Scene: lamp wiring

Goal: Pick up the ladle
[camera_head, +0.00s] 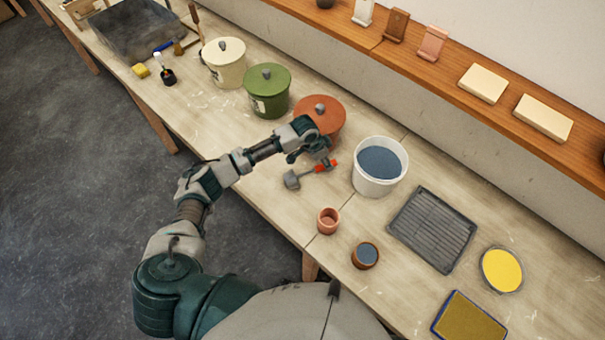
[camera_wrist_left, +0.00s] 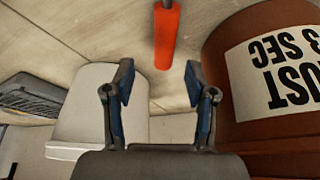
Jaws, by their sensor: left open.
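The ladle (camera_head: 292,180) lies on the workbench, with a small grey cup at its left end and an orange-red handle pointing right. In the left wrist view its orange handle (camera_wrist_left: 166,38) shows at the top centre, ahead of the gap between my fingers; the cup is out of that view. My left gripper (camera_head: 318,153) is open and empty, just above and behind the handle in the head view. Its two fingers (camera_wrist_left: 159,83) stand apart in the wrist view, with no contact with the handle visible. My right gripper is in neither view.
The terracotta lidded pot (camera_head: 325,115) stands close behind my left gripper, and a white bucket of dark liquid (camera_head: 368,187) stands close to its right. Green (camera_head: 268,85) and cream pots stand farther left. Small cups (camera_head: 328,220) and a ribbed tray (camera_head: 433,230) are nearer right.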

